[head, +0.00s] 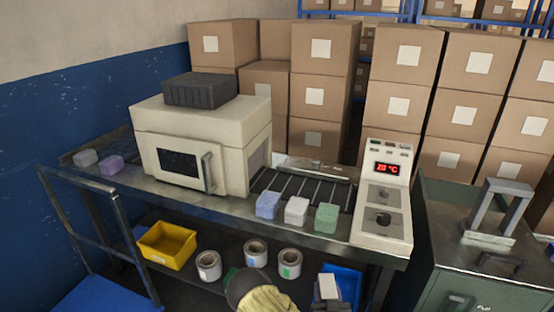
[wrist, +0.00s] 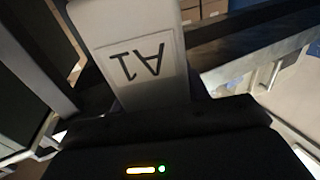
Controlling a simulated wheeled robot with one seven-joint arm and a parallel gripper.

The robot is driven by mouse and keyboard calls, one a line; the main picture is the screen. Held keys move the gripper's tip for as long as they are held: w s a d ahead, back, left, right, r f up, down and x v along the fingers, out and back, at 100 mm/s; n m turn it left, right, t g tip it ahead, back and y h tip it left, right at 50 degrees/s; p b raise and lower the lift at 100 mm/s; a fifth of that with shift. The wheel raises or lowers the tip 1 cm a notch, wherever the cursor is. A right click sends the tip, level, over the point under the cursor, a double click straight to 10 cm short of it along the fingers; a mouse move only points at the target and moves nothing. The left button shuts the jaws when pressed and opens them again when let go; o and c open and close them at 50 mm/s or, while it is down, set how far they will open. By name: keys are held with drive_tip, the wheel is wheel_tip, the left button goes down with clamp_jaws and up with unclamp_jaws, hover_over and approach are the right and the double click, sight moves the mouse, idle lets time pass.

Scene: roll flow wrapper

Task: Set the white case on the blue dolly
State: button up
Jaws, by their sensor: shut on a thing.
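The white case (wrist: 135,25) fills the upper middle of the wrist view, with an upside-down "A1" label facing the camera. My gripper (wrist: 150,115) is shut on it; the black gripper body hides its near end. In the head view a small white block at the bottom edge (head: 328,287) looks like the held case, but most of it is cut off or hidden. The blue dolly (head: 100,297) is at the lower left of the head view, with a grey tube handle (head: 90,172). Its visible deck is bare. The case is well to the right of the dolly.
A metal bench (head: 225,209) carries a cream wrapper machine (head: 225,125), several coloured blocks and a control box (head: 385,190). Its lower shelf holds a yellow bin (head: 167,246) and several rolls (head: 208,266). A grey-green cabinet (head: 440,240) stands at right.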

wheel_tip(320, 180, up, 19)
drive_tip(key=p, duration=1.7)
drive_tip(key=shift+p, duration=0.3)
drive_tip(key=s+r+p, duration=0.4)
drive_tip(key=r+p, duration=0.7)
drive_tip(key=p, duration=0.6)
drive_tip(key=shift+s+r, duration=0.2)
drive_tip(key=shift+r, duration=0.05)
drive_tip(key=shift+f, duration=0.1)
